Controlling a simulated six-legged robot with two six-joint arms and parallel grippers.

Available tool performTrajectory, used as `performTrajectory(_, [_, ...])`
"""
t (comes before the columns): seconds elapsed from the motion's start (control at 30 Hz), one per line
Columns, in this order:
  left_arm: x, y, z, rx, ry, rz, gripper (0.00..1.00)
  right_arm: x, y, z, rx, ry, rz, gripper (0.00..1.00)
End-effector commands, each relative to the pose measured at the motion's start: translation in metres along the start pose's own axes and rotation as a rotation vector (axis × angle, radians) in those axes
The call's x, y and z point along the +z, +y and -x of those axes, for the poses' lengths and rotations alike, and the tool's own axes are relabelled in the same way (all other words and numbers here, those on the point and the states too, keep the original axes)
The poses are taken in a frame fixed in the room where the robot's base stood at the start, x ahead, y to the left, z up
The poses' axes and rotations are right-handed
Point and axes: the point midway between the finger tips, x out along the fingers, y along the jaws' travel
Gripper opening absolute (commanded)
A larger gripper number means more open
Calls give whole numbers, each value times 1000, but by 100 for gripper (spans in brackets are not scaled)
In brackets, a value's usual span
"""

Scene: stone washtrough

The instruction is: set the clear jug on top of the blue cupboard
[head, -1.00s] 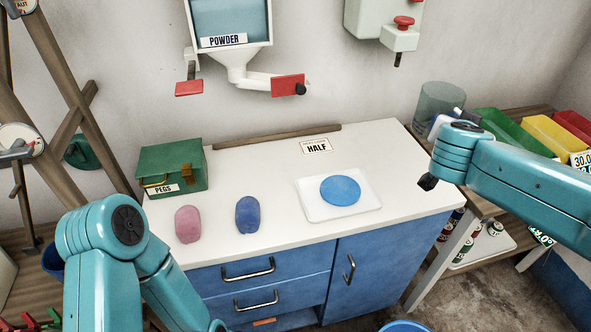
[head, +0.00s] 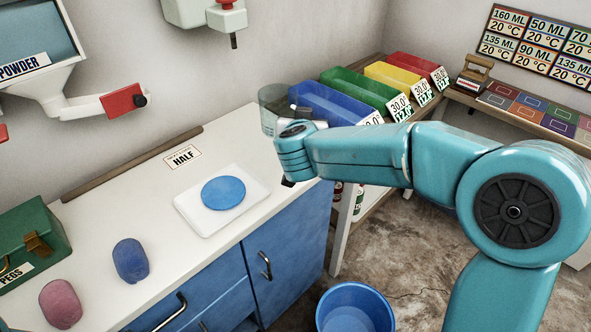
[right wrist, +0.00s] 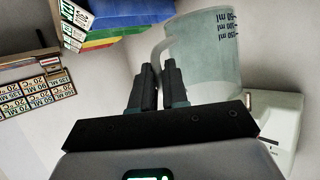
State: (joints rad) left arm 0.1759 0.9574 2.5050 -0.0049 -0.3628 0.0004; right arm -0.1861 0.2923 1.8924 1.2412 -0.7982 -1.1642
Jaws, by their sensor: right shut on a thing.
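The clear jug (head: 270,108) shows at the back right corner of the white top of the blue cupboard (head: 297,235). My right gripper (head: 288,122) is partly hidden behind my own wrist in the head view. In the right wrist view the jug (right wrist: 208,55), with blue ml marks, has its handle between the fingers of my right gripper (right wrist: 160,68), which is shut on it. I cannot tell how high the jug is above the cupboard top. My left gripper is not in view.
On the cupboard top lie a white tray (head: 255,212) with a blue disc (head: 223,193), a blue lump (head: 131,260), a pink lump (head: 61,304), a green box (head: 45,235) and a wooden strip (head: 130,166). A blue bucket (head: 355,300) stands on the floor. Several coloured bins (head: 345,108) stand beyond.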

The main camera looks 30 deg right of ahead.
Motion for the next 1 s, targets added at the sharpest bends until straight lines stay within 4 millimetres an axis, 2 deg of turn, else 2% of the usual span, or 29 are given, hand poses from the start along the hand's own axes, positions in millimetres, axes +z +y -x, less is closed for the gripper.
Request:
performTrajectory(0.03, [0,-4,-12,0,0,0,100,20,1,-9,1,-1,3,0])
performTrajectory(0.1, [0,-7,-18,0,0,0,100,34,2,-15,0,-1,2,0])
performTrajectory(0.37, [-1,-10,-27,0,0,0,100,58,2,-26,1,0,0,0])
performTrajectory(0.6, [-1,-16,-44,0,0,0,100,99,4,-44,0,0,1,0])
performTrajectory(0.7, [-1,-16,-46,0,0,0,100,104,5,-46,1,1,-1,0])
performTrajectory(1.0, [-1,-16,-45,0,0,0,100,105,5,-46,0,2,-1,0])
